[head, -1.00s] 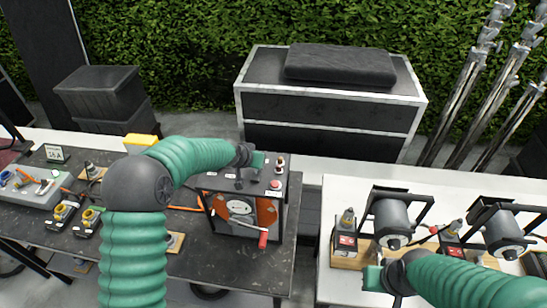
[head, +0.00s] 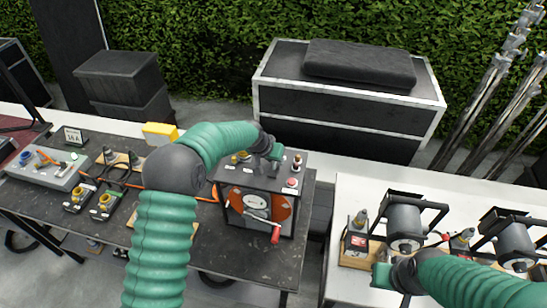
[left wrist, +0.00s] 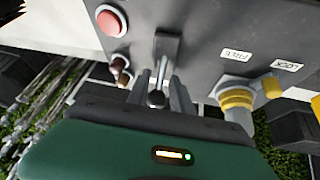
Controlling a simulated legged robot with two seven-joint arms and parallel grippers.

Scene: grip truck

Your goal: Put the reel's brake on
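The reel (head: 285,207) is a dark box with an orange drum face and a red-handled crank, on the black table. My left gripper (head: 268,158) is over its top panel. In the left wrist view, a dark lever (left wrist: 168,48) rises from the panel, its rounded end between the fingertips of my left gripper (left wrist: 160,92). Whether the fingers press on it is unclear. FREE and LOCK labels (left wrist: 255,60) sit to the right, near yellow-collared fittings (left wrist: 238,98). My right gripper (head: 380,276) is low over the white table; its fingers are not clear.
A red button (left wrist: 112,22) is on the panel. A grey box with connectors (head: 45,172) and cables lie on the black table's left. Two small winch-like drums (head: 405,222) stand on the white table (head: 350,195). A black case (head: 345,115) stands behind.

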